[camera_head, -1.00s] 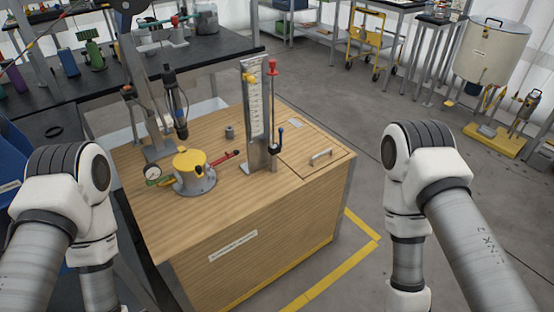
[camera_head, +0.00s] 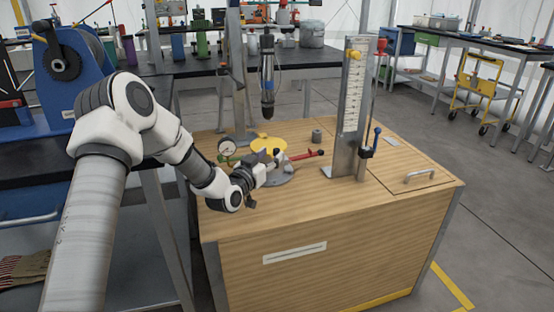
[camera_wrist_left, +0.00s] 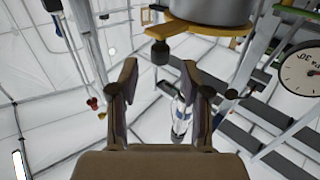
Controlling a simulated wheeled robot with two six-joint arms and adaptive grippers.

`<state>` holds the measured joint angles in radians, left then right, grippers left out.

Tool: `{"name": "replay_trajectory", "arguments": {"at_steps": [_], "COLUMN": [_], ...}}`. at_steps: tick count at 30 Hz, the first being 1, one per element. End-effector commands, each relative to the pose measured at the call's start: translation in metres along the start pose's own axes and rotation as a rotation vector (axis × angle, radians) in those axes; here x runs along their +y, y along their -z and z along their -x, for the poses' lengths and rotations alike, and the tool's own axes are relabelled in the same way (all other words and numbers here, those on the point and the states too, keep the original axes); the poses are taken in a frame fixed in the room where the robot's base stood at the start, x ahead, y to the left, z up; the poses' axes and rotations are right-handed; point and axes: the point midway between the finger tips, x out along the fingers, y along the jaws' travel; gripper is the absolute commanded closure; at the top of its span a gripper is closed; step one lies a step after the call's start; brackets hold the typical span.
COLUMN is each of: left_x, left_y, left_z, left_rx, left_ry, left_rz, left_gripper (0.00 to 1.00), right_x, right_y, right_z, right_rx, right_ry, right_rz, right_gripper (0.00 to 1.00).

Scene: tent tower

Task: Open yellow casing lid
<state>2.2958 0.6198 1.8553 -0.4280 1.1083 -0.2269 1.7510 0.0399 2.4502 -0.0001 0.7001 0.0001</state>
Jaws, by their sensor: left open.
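The casing is a squat grey round body (camera_head: 283,179) with a yellow lid (camera_head: 268,145) on top. It stands on the left part of the wooden cabinet. A dial gauge (camera_head: 227,147) is on its left side and a red handle (camera_head: 306,155) on its right. My left gripper (camera_head: 273,161) is at the front of the casing and hides part of it. In the left wrist view, my left gripper (camera_wrist_left: 160,72) is open and empty. The lid's yellow rim (camera_wrist_left: 187,27) shows just beyond the fingertips, with a dark knob (camera_wrist_left: 160,52) near the gap. My right gripper is out of view.
A tall scale column (camera_head: 351,110) with a blue-tipped lever (camera_head: 372,143) stands right of the casing. A dark hanging tool (camera_head: 267,80) is behind it. The wooden cabinet top (camera_head: 320,205) is clear in front.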

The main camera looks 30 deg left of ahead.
Motion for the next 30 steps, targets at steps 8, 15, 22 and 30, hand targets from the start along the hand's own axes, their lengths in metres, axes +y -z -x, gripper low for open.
{"name": "replay_trajectory", "arguments": {"at_steps": [8, 15, 22, 30], "left_x": [0.001, 0.001, 0.001, 0.004], "left_y": [-0.003, -0.002, -0.002, -0.002], "left_z": [-0.041, -0.043, -0.043, -0.045], "left_rx": [-0.003, -0.005, -0.005, -0.006], "left_ry": [-0.001, 0.0, 0.0, 0.016], "left_rz": [0.0, 0.002, 0.002, 0.001], "left_gripper": [0.53, 0.53, 1.0, 1.0], "right_x": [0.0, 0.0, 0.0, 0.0], "right_y": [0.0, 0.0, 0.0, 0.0], "right_z": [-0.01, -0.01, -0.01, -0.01], "right_rx": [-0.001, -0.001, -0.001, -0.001], "right_ry": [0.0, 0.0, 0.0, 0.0], "right_rz": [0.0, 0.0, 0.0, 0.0], "right_gripper": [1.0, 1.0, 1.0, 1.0]}}
